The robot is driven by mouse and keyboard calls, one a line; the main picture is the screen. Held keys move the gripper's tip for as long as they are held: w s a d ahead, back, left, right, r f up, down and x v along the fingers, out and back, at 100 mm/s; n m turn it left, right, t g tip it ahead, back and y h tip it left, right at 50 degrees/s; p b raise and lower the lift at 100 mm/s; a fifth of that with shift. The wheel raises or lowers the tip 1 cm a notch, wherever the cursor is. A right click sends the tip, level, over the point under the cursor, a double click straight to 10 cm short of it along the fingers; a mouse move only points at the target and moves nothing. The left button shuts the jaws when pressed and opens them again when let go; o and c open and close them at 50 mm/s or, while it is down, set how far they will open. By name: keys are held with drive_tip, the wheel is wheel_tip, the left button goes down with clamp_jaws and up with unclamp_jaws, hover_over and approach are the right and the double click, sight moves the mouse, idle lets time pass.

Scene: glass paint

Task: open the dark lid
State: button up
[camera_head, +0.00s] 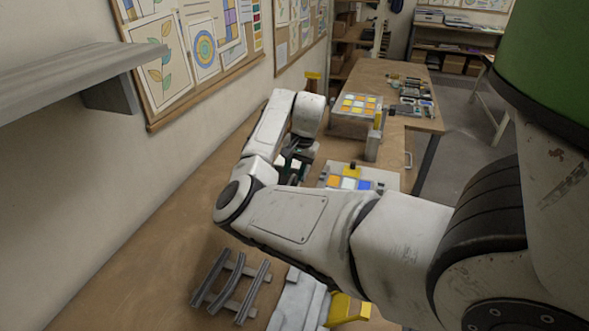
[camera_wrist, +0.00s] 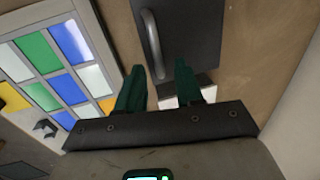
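The dark lid (camera_wrist: 195,35) is a flat dark grey panel at the top middle of the wrist view. A grey bar handle (camera_wrist: 152,40) runs along its left part. My gripper (camera_wrist: 159,66) has two dark green fingers spread apart. The handle's lower end shows between the fingertips in the picture; I cannot tell whether they touch it or how far away it is. A white surface (camera_wrist: 208,88) shows below the lid's edge, partly behind the right finger. In the head view my gripper is small and partly hidden by my arm, and the lid is not clear there.
A panel of coloured glass squares (camera_wrist: 48,62) lies left of the lid; one also shows in the head view (camera_head: 349,183). Another coloured panel (camera_head: 358,104) stands farther back. A grey rack (camera_head: 232,285) is on the near bench. A wall shelf (camera_head: 75,75) juts out at left.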

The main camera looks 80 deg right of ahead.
drive_tip(key=shift+c, duration=0.2)
clamp_jaws()
idle(1.3)
